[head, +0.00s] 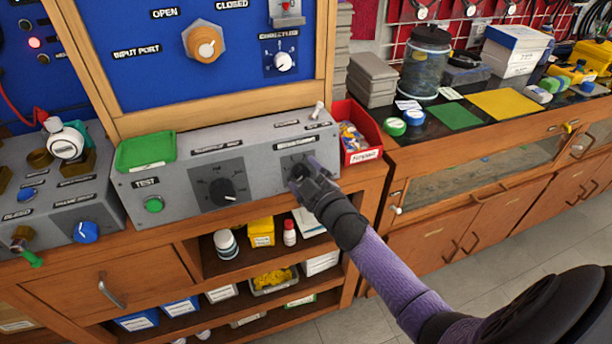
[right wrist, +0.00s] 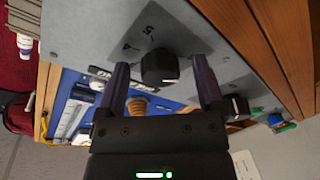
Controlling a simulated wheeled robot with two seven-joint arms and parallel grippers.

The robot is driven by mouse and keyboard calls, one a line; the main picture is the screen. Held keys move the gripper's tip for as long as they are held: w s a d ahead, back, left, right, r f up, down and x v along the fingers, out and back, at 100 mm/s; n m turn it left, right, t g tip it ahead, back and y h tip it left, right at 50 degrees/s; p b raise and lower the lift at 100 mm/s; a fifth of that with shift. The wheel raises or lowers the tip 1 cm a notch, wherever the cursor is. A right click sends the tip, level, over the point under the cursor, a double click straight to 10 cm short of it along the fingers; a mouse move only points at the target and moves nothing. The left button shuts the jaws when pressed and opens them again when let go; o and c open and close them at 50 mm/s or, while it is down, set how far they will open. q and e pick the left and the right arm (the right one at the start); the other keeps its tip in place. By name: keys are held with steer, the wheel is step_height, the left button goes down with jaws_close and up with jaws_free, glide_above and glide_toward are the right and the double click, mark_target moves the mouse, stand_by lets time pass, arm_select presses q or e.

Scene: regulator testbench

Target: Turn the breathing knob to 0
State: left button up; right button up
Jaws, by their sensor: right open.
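The breathing knob (head: 297,171) is a small black dial on a dark plate at the right part of the grey test panel (head: 262,180). In the right wrist view the black knob (right wrist: 159,67) sits between the two fingers, with dial marks that look like 4 and 5 beside it. My right gripper (head: 304,179) is at the knob, its fingers open on either side with gaps showing in the right wrist view (right wrist: 161,85). The gripper partly hides the knob and its dial in the head view, and I cannot read its pointer. My left gripper is not in view.
A larger black knob (head: 223,191) is left of it on the same panel and also shows in the right wrist view (right wrist: 235,107). A green tray (head: 146,151) and a green button (head: 154,205) are further left. A red bin (head: 361,125) stands close on the right.

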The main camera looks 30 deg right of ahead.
steer(key=s+p, duration=0.2)
steer(key=s, duration=0.8)
steer(key=shift+a+r, duration=0.3)
steer(key=shift+a, duration=0.15)
